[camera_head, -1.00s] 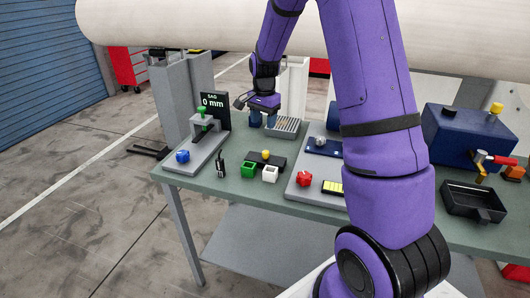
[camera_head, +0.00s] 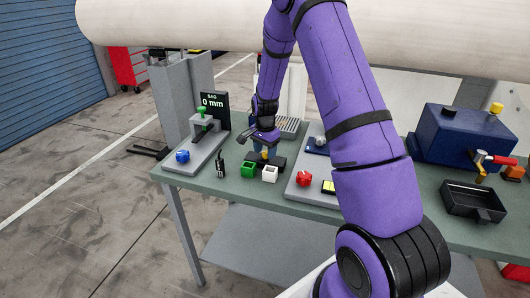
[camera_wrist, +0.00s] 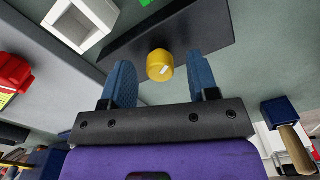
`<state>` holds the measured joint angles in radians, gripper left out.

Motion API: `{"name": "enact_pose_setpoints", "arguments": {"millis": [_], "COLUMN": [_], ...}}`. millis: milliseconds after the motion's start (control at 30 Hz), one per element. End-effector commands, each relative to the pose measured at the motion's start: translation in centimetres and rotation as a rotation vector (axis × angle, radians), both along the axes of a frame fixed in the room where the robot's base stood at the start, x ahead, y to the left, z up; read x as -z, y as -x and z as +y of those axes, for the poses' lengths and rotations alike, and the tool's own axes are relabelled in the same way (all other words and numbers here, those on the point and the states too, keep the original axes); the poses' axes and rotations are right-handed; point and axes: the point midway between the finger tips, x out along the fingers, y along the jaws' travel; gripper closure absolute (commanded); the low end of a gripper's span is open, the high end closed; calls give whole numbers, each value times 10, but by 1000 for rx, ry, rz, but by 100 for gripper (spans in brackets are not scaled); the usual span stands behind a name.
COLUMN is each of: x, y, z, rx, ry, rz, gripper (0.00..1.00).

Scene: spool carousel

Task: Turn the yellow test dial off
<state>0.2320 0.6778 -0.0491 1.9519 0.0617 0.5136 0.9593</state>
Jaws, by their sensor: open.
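The yellow test dial (camera_wrist: 160,65) is a small round knob with a white mark on its face. It sits on a dark flat base (camera_wrist: 188,30), near the base's edge in the wrist view. My gripper (camera_wrist: 164,78) is open, with its two blue fingers on either side of the dial and a gap to each. In the head view my gripper (camera_head: 264,152) is over the dark base (camera_head: 277,163), and the dial is mostly hidden behind it. Whether the fingertips are level with the dial or above it I cannot tell.
A grey ribbed tray (camera_head: 288,124) lies behind.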

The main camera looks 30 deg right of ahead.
Motion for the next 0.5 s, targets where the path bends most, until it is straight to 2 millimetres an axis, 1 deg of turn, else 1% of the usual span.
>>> {"name": "enact_pose_setpoints", "arguments": {"millis": [133, 400, 467, 500], "x": [7, 8, 8, 8], "y": [0, 0, 0, 0], "z": [0, 0, 0, 0], "rx": [0, 0, 0, 0], "ry": [0, 0, 0, 0], "rz": [0, -1, -1, -1], "gripper": [46, 46, 59, 68]}}
